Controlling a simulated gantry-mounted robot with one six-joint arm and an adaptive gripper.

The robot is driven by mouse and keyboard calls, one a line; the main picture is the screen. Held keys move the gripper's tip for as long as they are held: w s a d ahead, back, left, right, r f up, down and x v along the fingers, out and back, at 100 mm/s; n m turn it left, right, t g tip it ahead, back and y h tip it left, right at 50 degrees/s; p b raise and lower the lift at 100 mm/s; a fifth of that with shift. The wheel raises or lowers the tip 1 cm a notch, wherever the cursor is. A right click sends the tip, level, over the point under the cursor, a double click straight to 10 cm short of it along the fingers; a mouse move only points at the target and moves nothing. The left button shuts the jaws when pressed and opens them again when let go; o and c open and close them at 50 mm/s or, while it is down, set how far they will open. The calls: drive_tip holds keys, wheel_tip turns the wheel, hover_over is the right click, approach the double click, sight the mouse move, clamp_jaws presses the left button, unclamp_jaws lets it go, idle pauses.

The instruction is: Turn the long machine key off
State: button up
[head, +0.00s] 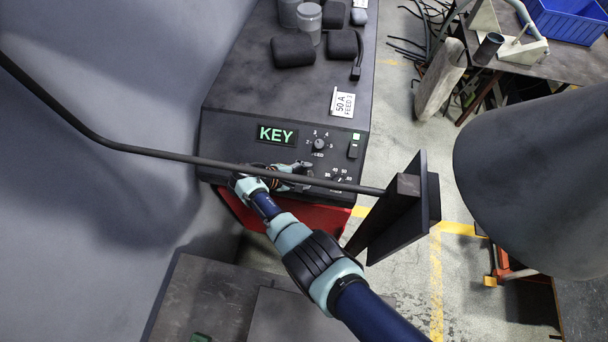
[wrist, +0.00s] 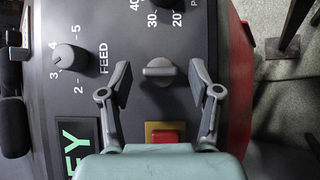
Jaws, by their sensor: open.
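A grey key-like knob (wrist: 159,72) with a round base and a crosswise bar stands on the dark machine panel in the wrist view. The bar lies nearly level in that view, pointing toward both fingers. My gripper (wrist: 160,78) is open around it, one finger on each side, with a gap left and right and no contact visible. In the head view my gripper (head: 303,176) is low on the panel, below the green KEY sign (head: 277,135), and the knob is hard to make out there. The sign also shows partly in the wrist view (wrist: 78,148).
A red button (wrist: 165,136) on a yellow plate sits close to my gripper's palm. The feed dial (wrist: 70,57) is left of the fingers, and another dial's numerals are above. In the head view, a dark bar (head: 200,160) crosses before my arm to a dark bracket (head: 400,210).

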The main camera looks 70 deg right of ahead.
drive_tip(key=v, duration=1.2)
drive_tip(key=shift+f, duration=0.1)
drive_tip(key=w+a+r+t+y+p, duration=0.1)
drive_tip(key=w+a+r+t+p, duration=0.25)
drive_tip(key=a+r+t, duration=0.35)
drive_tip(key=w+a+r+t+y+p, duration=0.25)
drive_tip(key=w+a+r+t, duration=0.2)
drive_tip(key=a, duration=0.55)
drive_tip(key=s+a+r+t+y+p, duration=0.2)
drive_tip(key=s+a+r+t, duration=0.1)
drive_tip(key=a+r, duration=0.4)
drive_tip(key=s+a+r+t+y+p, duration=0.1)
drive_tip(key=s+a+r+t+y, duration=0.1)
drive_tip(key=a+r+t, duration=0.3)
drive_tip(key=s+a+r, duration=0.1)
drive_tip(key=a+r, duration=0.2)
drive_tip(key=r, duration=0.4)
drive_tip(key=shift+s+r+p, duration=0.3)
drive_tip(key=shift+r+p, duration=0.05)
drive_tip(key=shift+p, duration=0.05)
drive_tip(key=shift+y, duration=0.25)
